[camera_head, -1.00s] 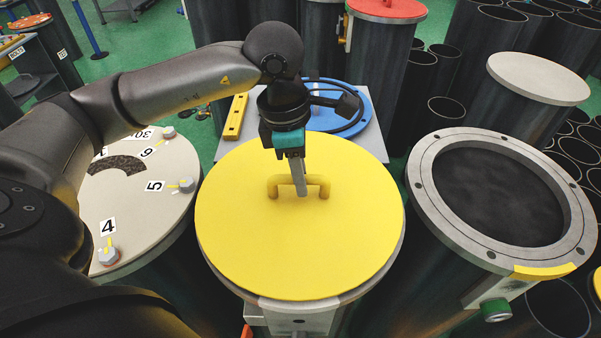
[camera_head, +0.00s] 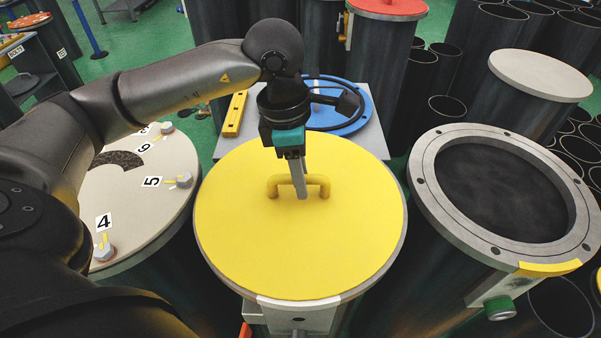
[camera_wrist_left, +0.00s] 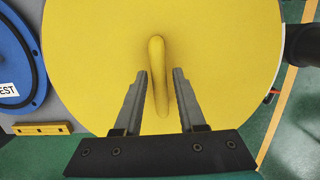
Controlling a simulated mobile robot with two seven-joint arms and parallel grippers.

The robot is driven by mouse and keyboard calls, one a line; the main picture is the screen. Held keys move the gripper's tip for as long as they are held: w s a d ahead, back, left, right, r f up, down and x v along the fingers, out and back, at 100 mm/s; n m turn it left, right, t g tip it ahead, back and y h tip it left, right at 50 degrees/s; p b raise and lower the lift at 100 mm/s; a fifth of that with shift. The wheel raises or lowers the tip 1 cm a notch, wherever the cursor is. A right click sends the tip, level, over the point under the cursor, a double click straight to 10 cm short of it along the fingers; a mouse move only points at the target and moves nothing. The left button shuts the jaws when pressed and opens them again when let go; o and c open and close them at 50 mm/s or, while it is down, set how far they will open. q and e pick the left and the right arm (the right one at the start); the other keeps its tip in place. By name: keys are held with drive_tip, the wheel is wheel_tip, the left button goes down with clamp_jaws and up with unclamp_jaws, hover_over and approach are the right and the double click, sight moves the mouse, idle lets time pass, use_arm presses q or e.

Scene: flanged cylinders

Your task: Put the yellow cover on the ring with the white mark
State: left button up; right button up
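The yellow cover (camera_head: 300,250) is a round disc with a bar handle (camera_head: 322,187). It lies flat on the middle cylinder, whose pale rim shows a white mark (camera_head: 300,315) at the front. The cover hides that cylinder's opening. My left gripper (camera_head: 300,194) points down at the handle. In the left wrist view its fingers (camera_wrist_left: 159,72) are apart, one on each side of the handle, with gaps showing. The right gripper is not in view.
An open ring with a yellow mark (camera_head: 548,268) stands at the right. A numbered pale lid (camera_head: 135,210) is at the left. A blue lid (camera_head: 345,122) and a yellow bar (camera_head: 235,113) lie behind. More dark cylinders crowd the back right.

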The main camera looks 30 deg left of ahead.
use_arm(q)
drive_tip(key=shift+o, duration=0.8)
drive_tip(key=shift+r, duration=0.1)
drive_tip(key=shift+r+p, duration=0.6)
drive_tip(key=shift+p, duration=0.25)
wheel_tip(320, 180, up, 12)
drive_tip(key=a, duration=0.1)
drive_tip(key=shift+s+a+f+b, duration=0.15)
drive_tip(key=shift+s+a+b, duration=0.05)
drive_tip(key=shift+s+b, duration=0.25)
drive_tip(key=shift+f, duration=0.1)
